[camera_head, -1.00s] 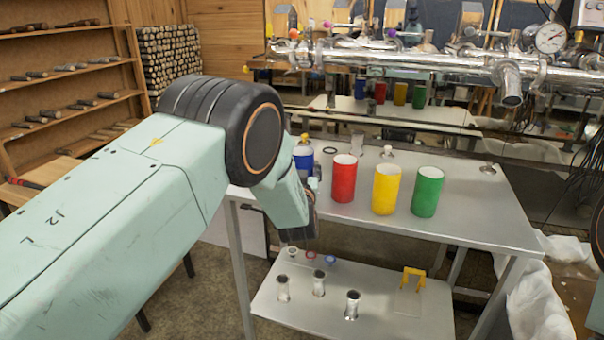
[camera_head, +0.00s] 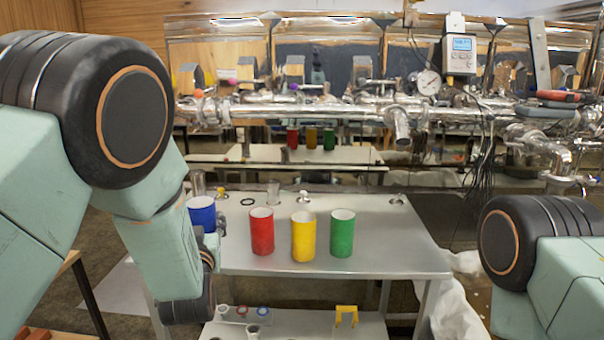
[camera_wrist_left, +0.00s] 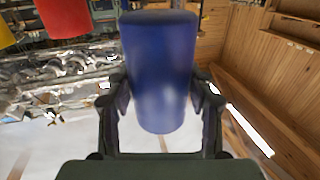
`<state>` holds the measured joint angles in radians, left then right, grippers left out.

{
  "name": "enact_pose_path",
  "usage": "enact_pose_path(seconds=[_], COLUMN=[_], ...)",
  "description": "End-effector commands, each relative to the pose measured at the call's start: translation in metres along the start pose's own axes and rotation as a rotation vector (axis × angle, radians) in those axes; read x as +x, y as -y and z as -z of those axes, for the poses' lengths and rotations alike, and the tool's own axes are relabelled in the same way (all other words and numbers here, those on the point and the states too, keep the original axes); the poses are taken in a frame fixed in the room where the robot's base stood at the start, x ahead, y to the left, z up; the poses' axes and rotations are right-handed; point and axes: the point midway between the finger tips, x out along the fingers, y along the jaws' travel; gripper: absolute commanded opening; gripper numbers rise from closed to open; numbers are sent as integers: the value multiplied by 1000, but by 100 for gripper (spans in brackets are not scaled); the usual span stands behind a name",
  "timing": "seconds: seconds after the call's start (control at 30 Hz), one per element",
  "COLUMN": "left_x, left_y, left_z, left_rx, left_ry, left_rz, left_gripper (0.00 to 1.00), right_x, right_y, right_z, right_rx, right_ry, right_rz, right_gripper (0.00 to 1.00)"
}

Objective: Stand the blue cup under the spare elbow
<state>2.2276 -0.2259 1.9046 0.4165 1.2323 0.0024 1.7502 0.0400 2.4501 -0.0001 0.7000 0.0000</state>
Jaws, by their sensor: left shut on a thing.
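The blue cup (camera_head: 202,212) is at the left end of the steel table, partly hidden by my left arm. My left gripper (camera_head: 214,232) is shut on it. The left wrist view shows the blue cup (camera_wrist_left: 160,65) between the two fingers. I cannot tell in the head view whether the cup touches the table. A steel pipe elbow (camera_head: 398,126) points down from the pipework behind the table, and another bend (camera_head: 550,150) is further right. I cannot tell which is the spare one. My right arm shows at the right edge, its gripper out of view.
Red (camera_head: 262,232), yellow (camera_head: 303,236) and green (camera_head: 342,233) cups stand in a row right of the blue one. The table top (camera_head: 400,250) is bare to their right. A black ring (camera_head: 247,202) and small glass pieces lie behind. Cables (camera_head: 482,150) hang at the right.

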Motion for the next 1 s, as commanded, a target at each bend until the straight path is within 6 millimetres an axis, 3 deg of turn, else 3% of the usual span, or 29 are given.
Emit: enact_pose_path(seconds=[0.3,0.43,0.63,1.0], left_x=[-122,-161,-185,-188], left_y=[3,5,6,5], left_z=[-63,-85,-106,-112], left_rx=[4,2,-1,-1], left_ry=[14,14,4,-1], left_rz=[-145,-189,-211,-216], left_gripper=[21,21,21,21], right_x=[0,0,0,0], right_y=[0,0,0,0], right_z=[0,0,0,0], right_rx=[0,0,0,0], right_ry=[0,0,0,0], right_rz=[0,0,0,0], right_gripper=[34,34,34,34])
